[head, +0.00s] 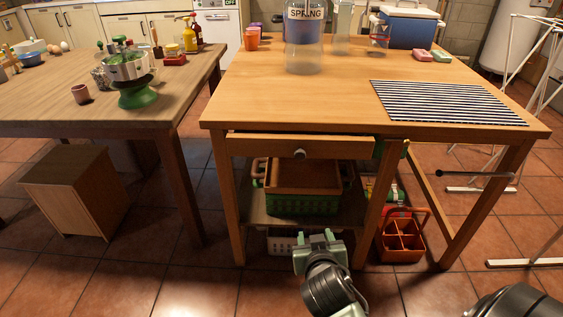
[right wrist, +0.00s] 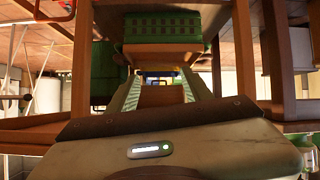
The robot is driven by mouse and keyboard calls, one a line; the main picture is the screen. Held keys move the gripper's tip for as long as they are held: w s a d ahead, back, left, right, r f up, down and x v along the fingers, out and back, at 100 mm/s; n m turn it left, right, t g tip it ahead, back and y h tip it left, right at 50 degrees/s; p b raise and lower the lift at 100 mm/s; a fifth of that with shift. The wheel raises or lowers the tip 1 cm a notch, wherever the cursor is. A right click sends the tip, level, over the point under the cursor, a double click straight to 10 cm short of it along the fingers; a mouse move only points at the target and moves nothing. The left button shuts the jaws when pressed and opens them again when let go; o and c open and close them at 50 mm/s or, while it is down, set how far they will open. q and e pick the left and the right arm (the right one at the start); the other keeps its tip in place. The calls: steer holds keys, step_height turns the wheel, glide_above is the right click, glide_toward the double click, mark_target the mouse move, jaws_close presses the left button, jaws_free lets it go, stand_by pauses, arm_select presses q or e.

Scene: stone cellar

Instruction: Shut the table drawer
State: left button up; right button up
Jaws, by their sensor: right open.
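The wooden table (head: 290,112) has a drawer (head: 260,147) under its top, with a round grey knob (head: 299,154) at the middle of its front. The drawer front seems to stand slightly out from the table edge; its inside is hardly visible. My right gripper (head: 318,238) is low in front of the table, below the knob and apart from it. In the right wrist view, its two fingers (right wrist: 158,92) are spread with nothing held between them. My left gripper is not in view.
Below the drawer, a shelf holds a green crate (head: 300,206). An orange caddy (head: 402,238) stands on the floor by the table leg. A striped mat (head: 447,102) lies on the tabletop. A second table (head: 60,115) stands left, with a wooden cabinet (head: 75,192) beneath.

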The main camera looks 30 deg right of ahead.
mark_target(300, 156)
steer(key=w+r+m+t+h, duration=0.25)
steer(key=w+r+t, duration=0.25)
steer(key=w+r, duration=0.55)
steer(key=shift+n+h, duration=0.25)
steer(key=shift+n, duration=0.1)
steer(key=w+d, duration=0.2)
steer(key=w+d+r, duration=0.1)
steer(key=w+d, duration=0.1)
steer(key=w, duration=0.1)
steer(key=shift+w+d+r, duration=0.1)
steer(key=shift+d+r, duration=0.1)
steer(key=shift+d, duration=0.05)
jaws_close()
stand_by(0.4)
